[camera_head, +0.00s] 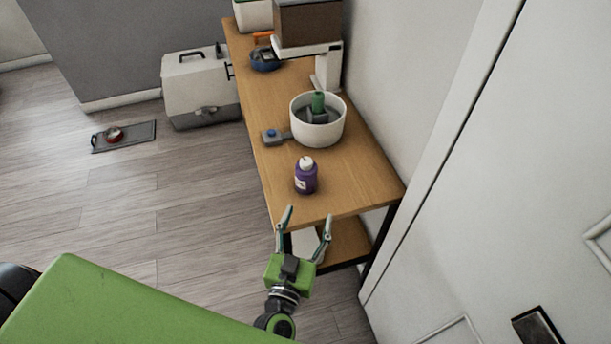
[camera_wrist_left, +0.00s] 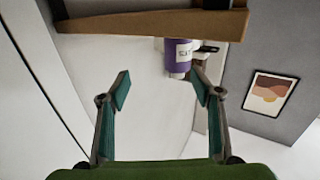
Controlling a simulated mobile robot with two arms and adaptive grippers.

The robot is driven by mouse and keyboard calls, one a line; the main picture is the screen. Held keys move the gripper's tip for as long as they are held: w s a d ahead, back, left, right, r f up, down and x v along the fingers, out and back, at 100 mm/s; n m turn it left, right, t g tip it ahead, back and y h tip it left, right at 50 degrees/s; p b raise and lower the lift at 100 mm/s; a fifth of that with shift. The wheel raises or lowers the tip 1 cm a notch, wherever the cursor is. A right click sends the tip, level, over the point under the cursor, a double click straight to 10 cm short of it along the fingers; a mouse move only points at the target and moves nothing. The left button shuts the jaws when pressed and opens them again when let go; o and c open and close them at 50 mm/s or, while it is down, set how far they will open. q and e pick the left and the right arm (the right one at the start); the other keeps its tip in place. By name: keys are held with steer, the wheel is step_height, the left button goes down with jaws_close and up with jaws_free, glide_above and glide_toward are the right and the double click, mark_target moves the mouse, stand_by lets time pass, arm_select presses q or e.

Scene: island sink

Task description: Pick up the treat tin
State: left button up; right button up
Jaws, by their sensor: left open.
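A purple container (camera_head: 307,180) with a white cap and pale label stands upright near the front end of the wooden table (camera_head: 355,190). It also shows in the left wrist view, purple with a white label (camera_wrist_left: 178,58), and appears upside down there. I cannot tell for sure that it is the treat tin; no other thing is clearly one. My left gripper (camera_head: 308,213) is open and empty, just off the table's near edge, with its fingers pointing toward the purple container. In the wrist view the open fingers (camera_wrist_left: 160,75) are apart from it. My right gripper is not in view.
Behind the purple container are a white bowl (camera_head: 301,132) holding a green-topped item and a small grey-blue item (camera_head: 272,137). A white stand (camera_head: 328,70) is further back. A wall and white door (camera_head: 500,150) bound the right. The floor at left is mostly clear.

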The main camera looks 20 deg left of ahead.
mark_target(305, 186)
arm_select(q)
steer(key=shift+s+a+f+n+y, duration=0.15)
steer(key=shift+a+n+y, duration=0.1)
steer(key=shift+a+y, duration=0.25)
steer(key=shift+s+a+f+n+y, duration=0.1)
steer(key=shift+a+n+y, duration=0.15)
steer(key=shift+a+y, duration=0.2)
steer(key=w, duration=0.3)
steer(key=w+a, duration=0.1)
steer(key=w, duration=0.1)
steer(key=w+a, duration=0.1)
steer(key=w, duration=0.2)
steer(key=shift+w, duration=0.3)
steer(key=w, duration=0.5)
steer(key=shift+a+f, duration=0.2)
steer(key=shift+a, duration=0.05)
steer(key=shift+s, duration=0.1)
steer(key=shift+c, duration=0.4)
steer(key=c, duration=1.2)
